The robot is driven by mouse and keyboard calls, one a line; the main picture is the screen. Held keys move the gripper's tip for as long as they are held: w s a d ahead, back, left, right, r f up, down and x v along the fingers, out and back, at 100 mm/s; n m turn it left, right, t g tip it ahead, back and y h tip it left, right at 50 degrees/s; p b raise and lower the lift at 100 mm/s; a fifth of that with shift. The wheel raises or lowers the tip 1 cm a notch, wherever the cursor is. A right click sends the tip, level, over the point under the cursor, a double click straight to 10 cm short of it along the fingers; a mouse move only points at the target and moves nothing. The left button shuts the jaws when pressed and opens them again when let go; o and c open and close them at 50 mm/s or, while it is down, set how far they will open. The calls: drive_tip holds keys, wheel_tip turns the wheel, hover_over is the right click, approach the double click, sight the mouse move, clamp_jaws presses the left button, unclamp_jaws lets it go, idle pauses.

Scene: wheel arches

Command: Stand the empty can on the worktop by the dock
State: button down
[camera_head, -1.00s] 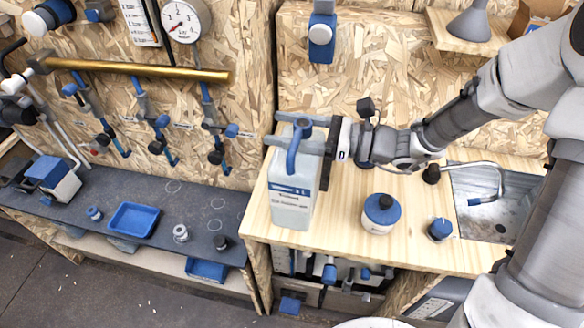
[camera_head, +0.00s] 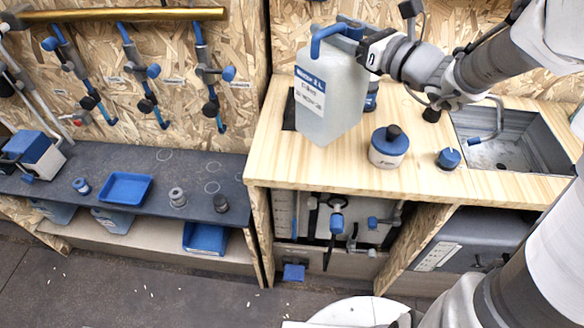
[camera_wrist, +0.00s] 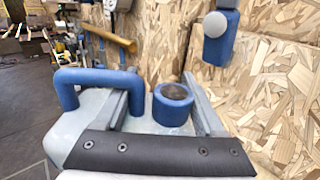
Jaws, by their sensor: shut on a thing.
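The can (camera_head: 328,98) is a pale grey jerrycan with a blue handle and a white label. My gripper (camera_head: 350,32) is shut on its top, and the can hangs tilted in the head view. It appears to be above the worktop (camera_head: 330,168), but the gap under it is hard to judge. In the wrist view, the can (camera_wrist: 70,135) shows its handle at left and a blue cap between the fingers of my gripper (camera_wrist: 160,76). A dark flat patch (camera_head: 289,112) shows on the worktop just left of the can; I cannot tell if it is the dock.
A blue-topped round container (camera_head: 389,148) and a small blue knob (camera_head: 449,158) stand on the worktop, right of the can. A metal sink (camera_head: 500,150) is at the right. Another blue-and-white item (camera_head: 371,97) is partly hidden behind the can. The front worktop strip is clear.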

drive_tip(key=shift+s+d+r, duration=0.1)
drive_tip(key=shift+d, duration=0.35)
wheel_tip(320, 180, down, 10)
drive_tip(key=b, duration=0.2)
drive_tip(key=shift+r+m+t+h+b, duration=0.2)
drive_tip(key=shift+m+t+h+b, duration=0.1)
drive_tip(key=shift+h+b, duration=0.1)
drive_tip(key=shift+f, duration=0.2)
unclamp_jaws()
drive_tip(key=shift+r, duration=0.15)
approach(361, 89)
drive_tip(key=p+x, duration=0.1)
drive_tip(key=x, duration=0.3)
drive_tip(key=shift+a, duration=0.2)
